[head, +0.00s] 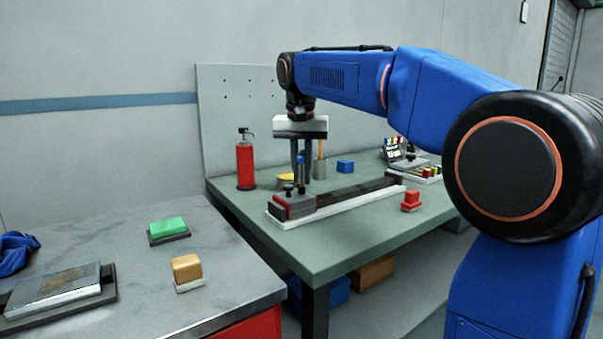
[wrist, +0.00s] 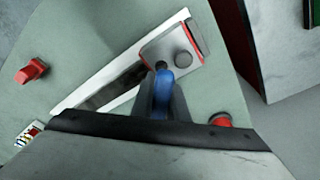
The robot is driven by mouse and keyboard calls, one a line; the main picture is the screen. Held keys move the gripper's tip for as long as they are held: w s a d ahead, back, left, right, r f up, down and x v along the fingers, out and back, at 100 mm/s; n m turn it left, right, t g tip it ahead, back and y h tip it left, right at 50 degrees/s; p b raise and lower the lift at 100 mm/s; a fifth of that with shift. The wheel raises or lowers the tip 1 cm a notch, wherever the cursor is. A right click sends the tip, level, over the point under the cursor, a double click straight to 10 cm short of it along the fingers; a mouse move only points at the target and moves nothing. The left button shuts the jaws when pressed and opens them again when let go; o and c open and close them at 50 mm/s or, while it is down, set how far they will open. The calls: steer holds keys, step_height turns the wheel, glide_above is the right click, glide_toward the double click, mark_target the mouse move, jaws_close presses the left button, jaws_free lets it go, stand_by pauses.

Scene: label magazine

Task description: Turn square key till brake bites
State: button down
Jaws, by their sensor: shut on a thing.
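The label magazine (head: 358,195) is a long white-edged tray with a dark channel, lying on the green table. Its grey and red end block (head: 296,206) is at the near left end, and it also shows in the wrist view (wrist: 190,36). My gripper (head: 301,178) points down over this block. In the wrist view my gripper (wrist: 162,98) is shut on a blue-handled key (wrist: 163,86), which stands upright at the block. The key's lower end and its seat are hidden by the fingers. A dark round knob (wrist: 184,59) sits on the block beside it.
A red extinguisher-like bottle (head: 246,165) stands behind left. A red block (head: 411,200) lies right of the tray and a blue block (head: 345,166) behind it. The grey counter (head: 225,285) at front left holds a green block (head: 167,227) and a tan block (head: 187,268).

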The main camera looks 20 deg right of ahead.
steer(key=shift+f, duration=0.15)
steer(key=c, duration=1.6)
jaws_free()
steer(key=shift+c, duration=0.2)
steer(key=shift+r, duration=0.2)
